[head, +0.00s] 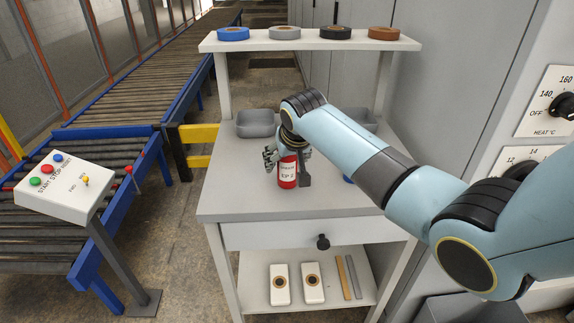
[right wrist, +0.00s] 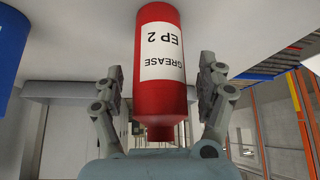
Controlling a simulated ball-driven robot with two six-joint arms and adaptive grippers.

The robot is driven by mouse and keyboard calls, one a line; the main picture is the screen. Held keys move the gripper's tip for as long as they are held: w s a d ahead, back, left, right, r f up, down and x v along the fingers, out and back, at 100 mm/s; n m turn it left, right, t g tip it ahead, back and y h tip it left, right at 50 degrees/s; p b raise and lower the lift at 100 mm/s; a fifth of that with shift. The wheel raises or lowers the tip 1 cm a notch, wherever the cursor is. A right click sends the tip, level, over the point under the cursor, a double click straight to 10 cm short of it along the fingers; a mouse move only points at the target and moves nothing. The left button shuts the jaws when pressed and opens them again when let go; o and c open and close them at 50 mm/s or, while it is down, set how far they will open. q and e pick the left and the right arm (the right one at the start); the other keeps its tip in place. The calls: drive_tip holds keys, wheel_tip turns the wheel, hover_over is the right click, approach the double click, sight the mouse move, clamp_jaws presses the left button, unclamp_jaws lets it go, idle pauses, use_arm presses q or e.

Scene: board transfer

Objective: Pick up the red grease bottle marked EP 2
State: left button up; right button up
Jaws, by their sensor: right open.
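The red grease bottle (head: 287,180), with a white label reading EP 2, stands upright on the grey workbench (head: 235,203). My right gripper (head: 288,168) is at the bottle with its fingers on either side of it. In the right wrist view the bottle (right wrist: 160,95) appears upside down between the two open fingers of the right gripper (right wrist: 160,90). Gaps show between the fingers and the bottle on both sides. My left gripper is not in view.
A blue object (head: 348,180) is partly hidden behind my right arm. A grey tray (head: 256,124) sits at the back left of the bench, another behind my arm. A shelf (head: 310,41) with tape rolls spans above. The bench's front left is clear. A control panel (head: 58,185) stands left.

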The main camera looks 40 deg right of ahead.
drive_tip(key=shift+c, duration=0.4)
drive_tip(key=c, duration=1.4)
drive_tip(key=shift+r, duration=0.15)
